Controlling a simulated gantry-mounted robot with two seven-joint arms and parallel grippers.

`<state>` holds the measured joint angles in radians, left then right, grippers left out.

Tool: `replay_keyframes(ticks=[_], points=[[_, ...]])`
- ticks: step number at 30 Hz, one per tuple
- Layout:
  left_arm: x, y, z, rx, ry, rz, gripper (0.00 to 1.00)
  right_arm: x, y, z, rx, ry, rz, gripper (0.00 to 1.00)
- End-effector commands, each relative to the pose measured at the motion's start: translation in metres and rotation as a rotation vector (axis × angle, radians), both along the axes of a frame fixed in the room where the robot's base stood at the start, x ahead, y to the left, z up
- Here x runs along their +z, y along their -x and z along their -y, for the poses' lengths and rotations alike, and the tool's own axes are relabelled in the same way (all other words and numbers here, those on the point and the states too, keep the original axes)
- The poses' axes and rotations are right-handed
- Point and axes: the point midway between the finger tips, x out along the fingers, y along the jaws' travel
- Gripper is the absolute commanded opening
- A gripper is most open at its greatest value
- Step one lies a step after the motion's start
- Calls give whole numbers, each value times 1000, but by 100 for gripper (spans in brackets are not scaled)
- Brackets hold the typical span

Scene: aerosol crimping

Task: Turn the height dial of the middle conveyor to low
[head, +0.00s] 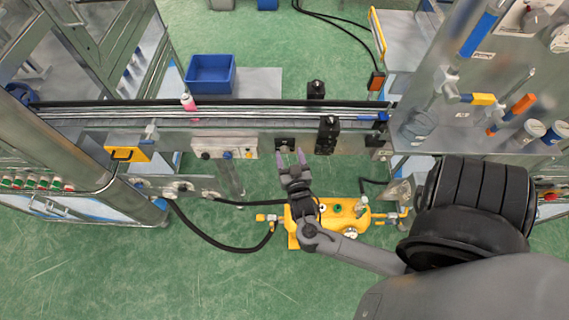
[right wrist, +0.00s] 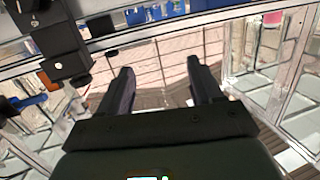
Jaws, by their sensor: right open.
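The middle conveyor (head: 250,111) runs across the head view as a long metal rail. My left gripper is out of view.
Black blocks (head: 327,134) stick out just right of the gripper. A pink-capped can (head: 188,102) stands on the conveyor at left. A blue bin (head: 211,74) sits behind it. A yellow tank (head: 335,215) lies below my right forearm. Machine cabinets flank both sides.

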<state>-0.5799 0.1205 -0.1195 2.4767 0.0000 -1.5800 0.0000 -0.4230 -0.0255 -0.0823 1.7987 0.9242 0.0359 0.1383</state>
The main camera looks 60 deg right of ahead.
Motion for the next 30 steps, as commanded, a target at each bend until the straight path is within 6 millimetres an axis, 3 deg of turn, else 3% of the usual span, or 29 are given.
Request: replay_keyframes(ticks=[1,3,9,12,16,22,30], points=[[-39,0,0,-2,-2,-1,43,-41,5,4,-51,49,15,65],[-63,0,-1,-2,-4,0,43,-68,12,7,-111,111,28,65],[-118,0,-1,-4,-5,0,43,-136,12,2,-204,152,9,65],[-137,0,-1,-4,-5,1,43,-155,2,-4,-211,134,17,65],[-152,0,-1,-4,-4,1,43,-163,-9,-8,-216,119,40,65],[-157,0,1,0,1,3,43,-164,-18,-4,-216,116,56,65],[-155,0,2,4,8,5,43,-162,-35,27,-215,118,57,65]])
